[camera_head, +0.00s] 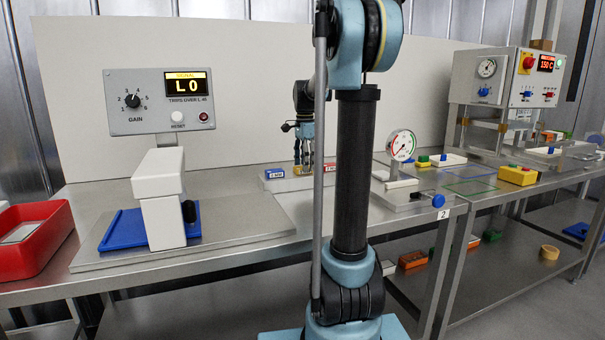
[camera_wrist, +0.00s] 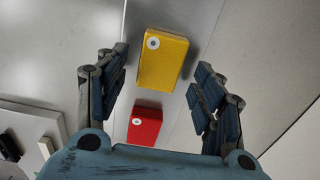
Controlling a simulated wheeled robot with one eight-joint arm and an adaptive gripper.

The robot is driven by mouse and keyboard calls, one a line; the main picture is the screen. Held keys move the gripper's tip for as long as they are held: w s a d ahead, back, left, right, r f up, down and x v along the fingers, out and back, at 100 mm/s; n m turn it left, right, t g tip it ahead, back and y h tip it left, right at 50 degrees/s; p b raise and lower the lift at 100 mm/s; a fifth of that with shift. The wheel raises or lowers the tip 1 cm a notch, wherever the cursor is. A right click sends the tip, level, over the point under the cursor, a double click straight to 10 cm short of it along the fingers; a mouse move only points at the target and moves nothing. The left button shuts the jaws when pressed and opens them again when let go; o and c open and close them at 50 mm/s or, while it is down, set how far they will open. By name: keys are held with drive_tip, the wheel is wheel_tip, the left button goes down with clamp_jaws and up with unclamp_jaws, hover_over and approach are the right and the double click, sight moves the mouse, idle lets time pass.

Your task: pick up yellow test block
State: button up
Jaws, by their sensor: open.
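The yellow test block (camera_wrist: 166,60) lies between the fingers of my gripper (camera_wrist: 158,77) in the wrist view, with a white round mark at one corner. The open fingers stand apart on both sides of it, with a gap showing on each side. A red block (camera_wrist: 145,124) with a similar mark lies just below it in that view. In the head view my gripper (camera_head: 304,160) points down at the back of the table, behind my arm, between a blue-and-white block (camera_head: 276,173) and a red-and-white block (camera_head: 331,167). The yellow block is mostly covered by my fingers there.
A dial gauge fixture (camera_head: 401,146) stands right of my arm.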

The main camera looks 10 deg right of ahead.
drive_tip(key=shift+f, duration=0.55)
drive_tip(key=c, duration=1.1)
drive_tip(key=shift+c, duration=0.2)
